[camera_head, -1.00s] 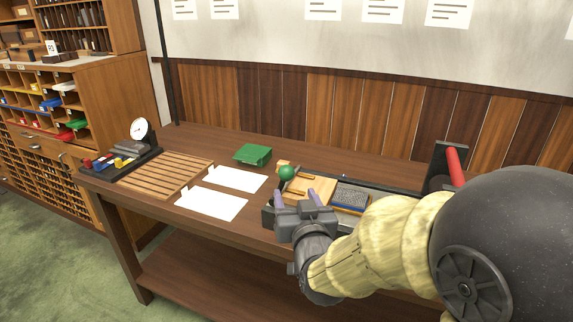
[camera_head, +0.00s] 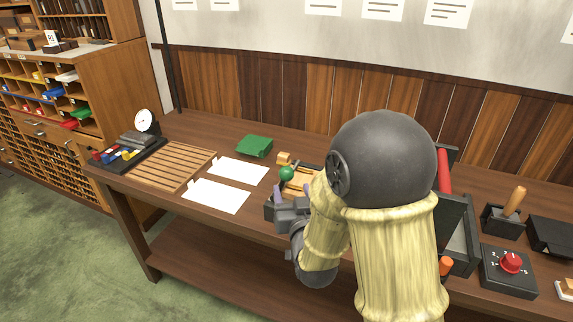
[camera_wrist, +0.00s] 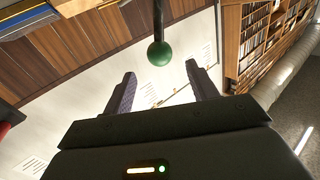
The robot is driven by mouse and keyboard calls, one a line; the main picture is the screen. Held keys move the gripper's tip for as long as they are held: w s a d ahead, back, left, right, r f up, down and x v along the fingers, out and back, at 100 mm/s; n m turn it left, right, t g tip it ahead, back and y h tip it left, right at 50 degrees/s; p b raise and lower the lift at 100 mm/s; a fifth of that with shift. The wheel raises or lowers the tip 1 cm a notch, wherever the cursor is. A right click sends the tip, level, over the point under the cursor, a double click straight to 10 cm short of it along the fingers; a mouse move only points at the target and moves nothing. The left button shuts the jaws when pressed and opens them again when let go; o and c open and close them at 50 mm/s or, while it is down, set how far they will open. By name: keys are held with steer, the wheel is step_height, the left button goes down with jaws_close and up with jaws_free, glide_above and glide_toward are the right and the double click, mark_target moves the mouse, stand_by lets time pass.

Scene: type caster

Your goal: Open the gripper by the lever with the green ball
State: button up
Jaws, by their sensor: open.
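The green ball (camera_head: 287,173) sits on the lever at the near middle of the bench, beside a small light-wood block. In the wrist view the green ball (camera_wrist: 160,53) hangs on a dark lever rod (camera_wrist: 158,18), between and beyond the two fingertips. My gripper (camera_wrist: 160,85) is open, with a finger on each side of the ball's line and nothing visible between them. In the head view my gripper (camera_head: 290,192) is close to the ball on its near side. My arm hides most of the lever's device. Whether a finger touches the ball cannot be told.
To the right are a red-knob box (camera_head: 510,267) and an orange-handled lever (camera_head: 514,201).

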mark_target(289, 178)
steer(key=p+x, duration=0.1)
steer(key=x, duration=0.7)
steer(key=shift+w, duration=0.15)
jaws_close()
